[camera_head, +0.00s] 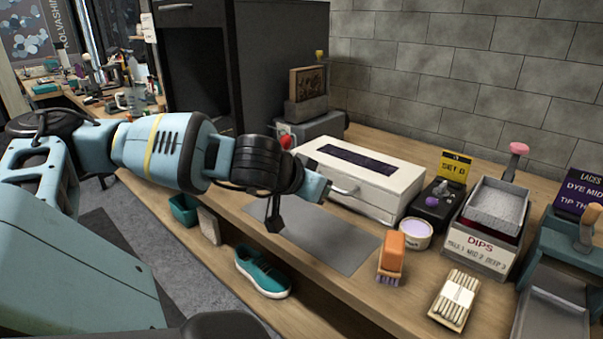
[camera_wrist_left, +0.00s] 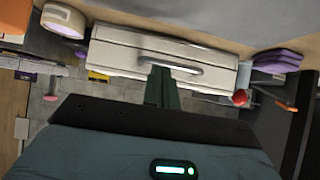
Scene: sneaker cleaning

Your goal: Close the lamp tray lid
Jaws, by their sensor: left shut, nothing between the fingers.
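The lamp tray looks to be the white box (camera_head: 375,184) with a dark window in its top, standing on the workbench against the wall side. Its lid looks down flat, though I cannot tell whether it is fully closed. A metal handle (camera_head: 344,189) sticks out from its front; it also shows in the left wrist view (camera_wrist_left: 170,68). My left gripper (camera_head: 321,191) is right in front of the handle. In the left wrist view its dark green fingers (camera_wrist_left: 163,88) are shut and empty, overlapping the handle; I cannot tell whether they touch it. My right gripper is not in view.
A grey mat (camera_head: 335,244) lies clear in front of the box. An orange brush (camera_head: 391,257), a round lilac tin (camera_head: 409,232), a bundle of sticks (camera_head: 454,299) and the DIPS box (camera_head: 482,248) stand to the right.

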